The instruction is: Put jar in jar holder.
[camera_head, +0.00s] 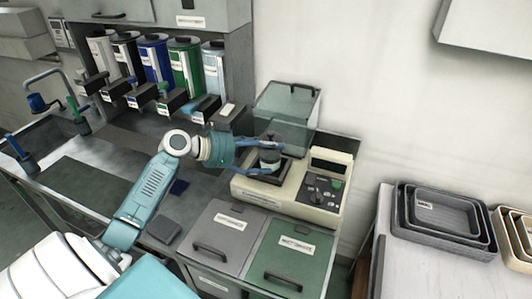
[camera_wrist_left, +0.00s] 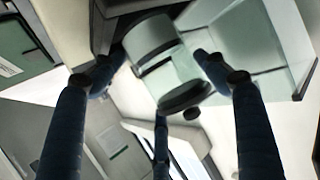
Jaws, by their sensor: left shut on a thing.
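The jar (camera_head: 270,158) is a small clear cylinder with dark ends, above the beige bench device. My left gripper (camera_head: 266,156) reaches in from the left with its blue fingers around the jar, shut on it. In the left wrist view the jar (camera_wrist_left: 168,62) appears tilted between the fingers of the left gripper (camera_wrist_left: 160,68). A dark square tray (camera_head: 284,177) on top of the device sits right under the jar; it may be the jar holder. I cannot tell whether the jar's base touches it. My right gripper is not in view.
The beige device (camera_head: 243,189) has a control panel at its right. A clear greenish box (camera_head: 302,107) stands close behind. Grey and green lidded bins (camera_head: 216,238) are set in the bench front. Several coloured canisters (camera_head: 152,58) stand at the back left. Nested trays (camera_head: 440,240) lie on the right table.

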